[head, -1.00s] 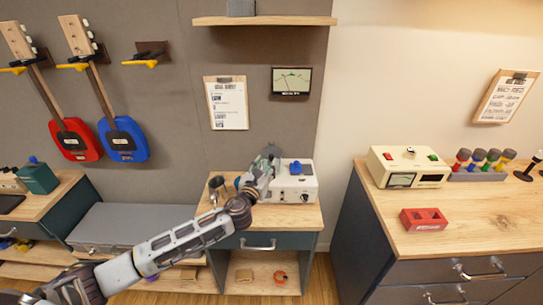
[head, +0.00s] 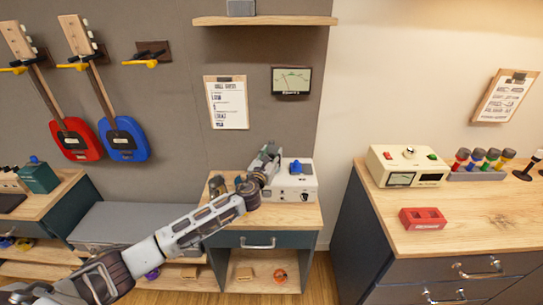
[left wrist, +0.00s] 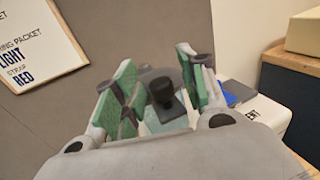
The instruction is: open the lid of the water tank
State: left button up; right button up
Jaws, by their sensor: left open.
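A white appliance (head: 298,186) with a blue part on top stands on the small wooden-topped cabinet in the head view. My left gripper (head: 268,158) is over its left part and hides what lies there. In the left wrist view my left gripper (left wrist: 158,78) is open, with green-padded fingers apart. A black knob-like piece (left wrist: 166,88) shows between the fingers, above a pale surface that may be the water tank's lid. I cannot tell whether the fingers touch it. The lid's edges are hidden. My right gripper is not in view.
A wall shelf (head: 262,20) hangs above. A clipboard (head: 227,103) and a meter picture (head: 291,81) are on the wall behind. The right counter (head: 470,225) holds a cream meter box (head: 408,167) and a red block (head: 423,218). Small dark items stand left of the gripper.

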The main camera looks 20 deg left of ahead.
pick_arm(q)
jog(key=shift+c, duration=0.9)
grip_shut()
